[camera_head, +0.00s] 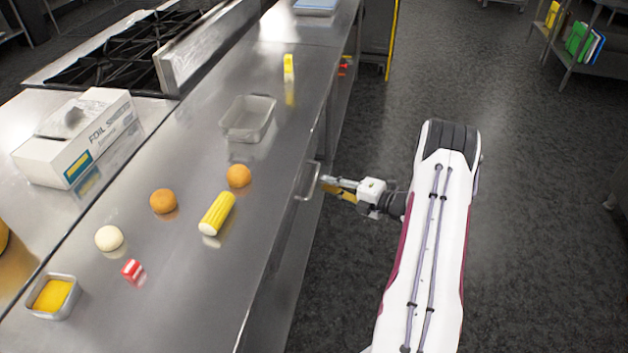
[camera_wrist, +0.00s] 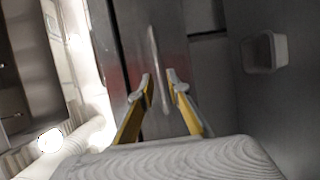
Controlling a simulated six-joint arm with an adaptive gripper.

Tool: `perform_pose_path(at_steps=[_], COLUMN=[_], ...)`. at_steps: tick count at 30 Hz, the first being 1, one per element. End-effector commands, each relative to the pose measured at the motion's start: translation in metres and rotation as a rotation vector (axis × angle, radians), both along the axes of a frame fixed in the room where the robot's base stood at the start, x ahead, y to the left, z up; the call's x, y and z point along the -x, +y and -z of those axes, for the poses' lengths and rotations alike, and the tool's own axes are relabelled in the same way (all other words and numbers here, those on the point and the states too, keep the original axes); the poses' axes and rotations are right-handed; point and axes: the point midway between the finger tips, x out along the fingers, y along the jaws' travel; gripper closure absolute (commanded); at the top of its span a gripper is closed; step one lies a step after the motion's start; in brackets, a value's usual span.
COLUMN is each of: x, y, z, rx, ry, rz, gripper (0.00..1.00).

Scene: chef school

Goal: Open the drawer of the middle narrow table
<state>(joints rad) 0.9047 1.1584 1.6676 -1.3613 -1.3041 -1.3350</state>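The narrow steel table (camera_head: 262,190) runs from the near left to the far middle in the head view. A metal bar handle (camera_head: 308,180) stands out from its right side, on a drawer front seen at a steep angle. My gripper (camera_head: 325,187) is beside this handle, pointing left at it. In the wrist view, the handle (camera_wrist: 154,60) is a thin upright bar on the grey drawer front (camera_wrist: 134,40). My two yellow-and-grey fingers (camera_wrist: 160,84) are apart, one on each side of the bar's lower part. I cannot tell whether either touches it. The drawer looks closed.
The dark floor (camera_head: 540,220) right of my arm is clear.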

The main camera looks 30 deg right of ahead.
Motion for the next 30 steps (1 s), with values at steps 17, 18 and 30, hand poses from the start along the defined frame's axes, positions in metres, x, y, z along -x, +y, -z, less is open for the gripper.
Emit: perform_pose_path(at_steps=[17, 18, 30], x=[-0.051, -0.052, -0.053], y=[0.022, 0.022, 0.022], z=[0.011, 0.011, 0.011], rx=[0.0, 0.0, -0.001], ry=[0.0, 0.0, 0.0], rz=[-0.001, -0.001, 0.0], gripper=[0.83, 0.83, 1.0])
